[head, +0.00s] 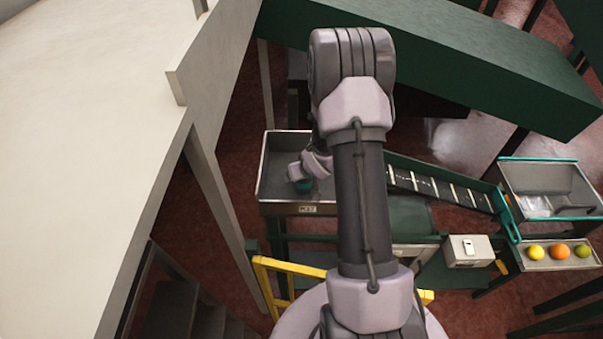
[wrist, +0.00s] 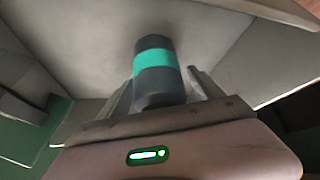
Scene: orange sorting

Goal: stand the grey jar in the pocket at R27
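The grey jar, dark with a teal band, stands out in the wrist view (wrist: 157,88), between the two fingers of my gripper (wrist: 161,76). The left finger lies against its edge in the picture; a thin gap shows by the right finger, so I cannot tell whether they grip it. In the head view my gripper (head: 306,172) is low over a grey metal tray (head: 272,180), with a bit of teal jar (head: 304,186) under it. No pocket marked R27 can be made out.
A large pale surface (head: 80,130) fills the left. A dark green beam (head: 470,60) crosses the top. Right of the tray are a slatted conveyor (head: 440,188), a control box (head: 468,250), a bin (head: 550,180) and a shelf of fruit (head: 534,267). A yellow rail (head: 285,268) is in front.

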